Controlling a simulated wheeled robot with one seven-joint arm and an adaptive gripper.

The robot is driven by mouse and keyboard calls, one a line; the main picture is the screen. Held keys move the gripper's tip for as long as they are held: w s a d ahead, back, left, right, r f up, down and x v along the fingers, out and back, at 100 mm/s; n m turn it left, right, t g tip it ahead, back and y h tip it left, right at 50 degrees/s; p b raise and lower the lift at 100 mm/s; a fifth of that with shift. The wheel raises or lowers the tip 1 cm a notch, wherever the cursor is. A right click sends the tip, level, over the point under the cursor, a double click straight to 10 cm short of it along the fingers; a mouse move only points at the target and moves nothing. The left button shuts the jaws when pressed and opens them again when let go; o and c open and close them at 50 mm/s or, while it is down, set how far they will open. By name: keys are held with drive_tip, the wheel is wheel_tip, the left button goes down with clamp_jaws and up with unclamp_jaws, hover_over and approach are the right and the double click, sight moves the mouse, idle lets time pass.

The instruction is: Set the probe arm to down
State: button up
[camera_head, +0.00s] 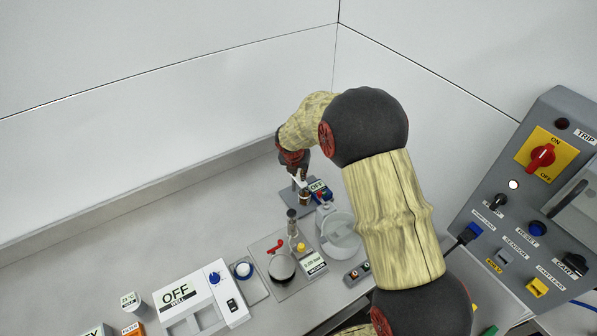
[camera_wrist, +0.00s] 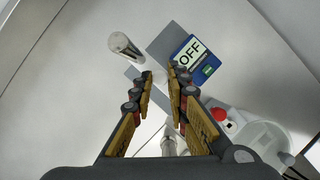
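My gripper (camera_wrist: 160,80) is open, with nothing visibly held between its fingertips. In the head view my gripper (camera_head: 297,172) is over the small blue instrument (camera_head: 319,187) with an OFF display, at the back of the bench. The instrument also shows in the wrist view (camera_wrist: 197,58), right of and beyond the fingertips, by a grey base plate (camera_wrist: 170,38). A pale cylinder with a dark end (camera_wrist: 124,46) lies left of the plate in that picture. I cannot tell which part is the probe arm; my gripper hides much of this spot in the head view.
A clear vessel (camera_head: 341,234) and a plate with a red valve handle (camera_head: 274,248) stand in front. A white OFF unit (camera_head: 196,300) is at front left. A grey control panel (camera_head: 535,200) stands right. The bench at back left is clear, against the wall.

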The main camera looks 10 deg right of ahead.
drive_tip(key=o, duration=0.4)
drive_tip(key=v, duration=1.2)
idle(0.4)
